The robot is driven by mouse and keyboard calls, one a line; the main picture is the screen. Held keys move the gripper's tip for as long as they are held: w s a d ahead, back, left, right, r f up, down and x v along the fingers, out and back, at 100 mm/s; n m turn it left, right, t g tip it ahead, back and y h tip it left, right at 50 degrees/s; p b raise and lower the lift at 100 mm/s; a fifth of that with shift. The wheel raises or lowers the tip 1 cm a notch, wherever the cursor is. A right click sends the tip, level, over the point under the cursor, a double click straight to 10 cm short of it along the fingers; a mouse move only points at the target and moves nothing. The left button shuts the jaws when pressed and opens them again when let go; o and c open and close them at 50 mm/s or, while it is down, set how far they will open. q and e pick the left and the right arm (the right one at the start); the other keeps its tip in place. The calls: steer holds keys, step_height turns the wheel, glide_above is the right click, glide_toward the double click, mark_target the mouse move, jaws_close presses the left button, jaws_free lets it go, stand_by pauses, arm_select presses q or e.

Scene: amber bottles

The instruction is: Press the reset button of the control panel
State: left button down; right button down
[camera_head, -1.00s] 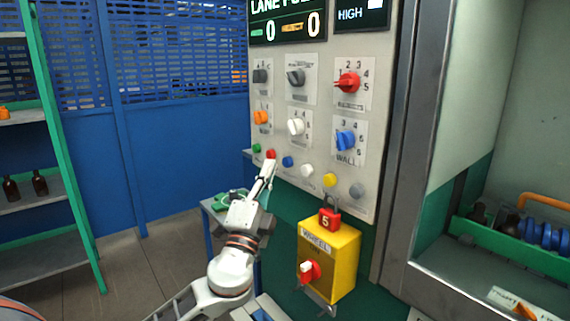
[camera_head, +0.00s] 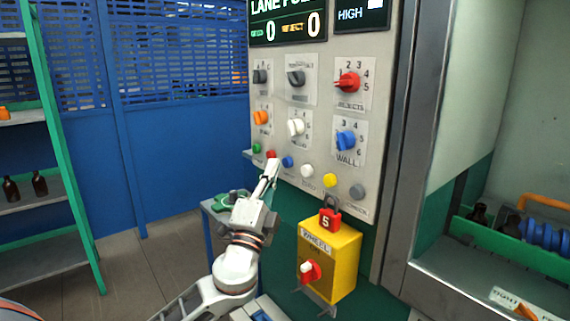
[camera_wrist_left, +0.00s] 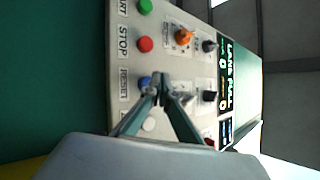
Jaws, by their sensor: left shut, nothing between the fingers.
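The control panel (camera_head: 282,140) stands upright in front of me, with a row of coloured buttons along its lower part. The blue button (camera_head: 287,161) is the one beside the RESET label (camera_wrist_left: 124,83); it also shows in the left wrist view (camera_wrist_left: 145,82). My left gripper (camera_head: 272,164) is shut and empty, pointing up toward the panel just left of the blue button and below the red one. In the left wrist view its fingertips (camera_wrist_left: 162,82) overlap the blue button's edge. I cannot tell whether they touch it. My right gripper is not in view.
The red STOP button (camera_head: 271,154) and white button (camera_head: 307,171) flank the blue one. A yellow WHEEL box (camera_head: 345,262) with a red padlock (camera_head: 330,220) juts out below right. A shelf (camera_head: 70,215) with amber bottles stands at the left.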

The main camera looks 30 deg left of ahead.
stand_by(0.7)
arm_select(q)
steer(key=shift+w+d, duration=0.15)
steer(key=shift+w, duration=0.25)
steer(key=shift+w+d+b, duration=0.2)
steer(key=shift+w+b, duration=0.1)
steer(key=shift+w, duration=0.1)
stand_by(0.7)
steer(key=shift+s, duration=0.1)
steer(key=shift+s+a, duration=0.35)
steer(key=shift+s, duration=0.35)
steer(key=shift+s+a, duration=0.3)
steer(key=shift+s, duration=0.5)
steer(key=shift+s+a, duration=0.35)
steer(key=shift+s, duration=0.4)
steer(key=shift+s+a, duration=0.3)
steer(key=shift+s, duration=0.5)
